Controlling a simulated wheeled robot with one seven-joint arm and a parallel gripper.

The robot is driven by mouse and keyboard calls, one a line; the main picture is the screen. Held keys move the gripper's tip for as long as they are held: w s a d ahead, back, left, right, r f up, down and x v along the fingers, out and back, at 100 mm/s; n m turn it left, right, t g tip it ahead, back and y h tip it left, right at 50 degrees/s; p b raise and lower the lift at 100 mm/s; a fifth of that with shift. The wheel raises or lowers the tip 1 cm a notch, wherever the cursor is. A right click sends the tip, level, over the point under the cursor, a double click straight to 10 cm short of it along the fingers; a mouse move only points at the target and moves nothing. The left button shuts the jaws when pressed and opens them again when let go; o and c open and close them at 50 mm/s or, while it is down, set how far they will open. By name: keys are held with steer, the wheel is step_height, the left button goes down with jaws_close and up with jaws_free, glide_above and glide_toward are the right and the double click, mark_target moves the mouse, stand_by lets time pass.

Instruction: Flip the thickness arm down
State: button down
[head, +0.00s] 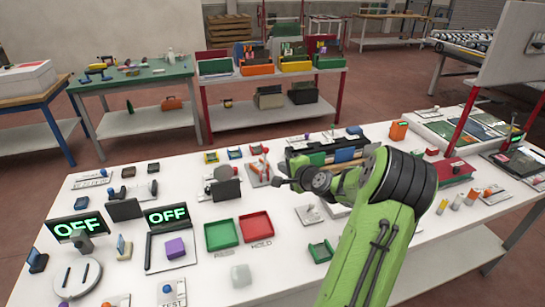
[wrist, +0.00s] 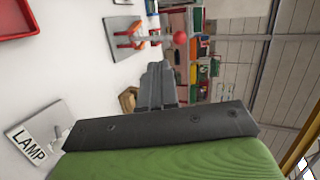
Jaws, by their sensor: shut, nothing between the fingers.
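A small grey plate with orange brackets (wrist: 128,38) shows in the wrist view, and a thin arm with a red ball (wrist: 180,38) at its end reaches out from it. I take this for the thickness arm; no label on it is readable. In the head view an orange device (head: 258,167) on a grey plate looks like the same thing, with its arm seeming to stand up. My gripper (head: 279,182) is just to the right of and nearer than that device, apart from it. In the wrist view the fingers (wrist: 157,70) are together and empty.
A LAMP plate (wrist: 30,143) lies near my gripper in the wrist view. Green (head: 221,235) and red (head: 256,228) trays lie on the white table (head: 195,190). A dark standing panel (head: 226,190) is left of my gripper. Many small fixtures crowd the table.

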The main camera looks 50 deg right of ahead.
steer(key=w+d, duration=0.2)
steer(key=w, duration=0.5)
steer(key=shift+w+d+f, duration=0.2)
steer(key=shift+f, duration=0.15)
steer(key=shift+r+p, duration=0.1)
steer(key=shift+p, duration=0.2)
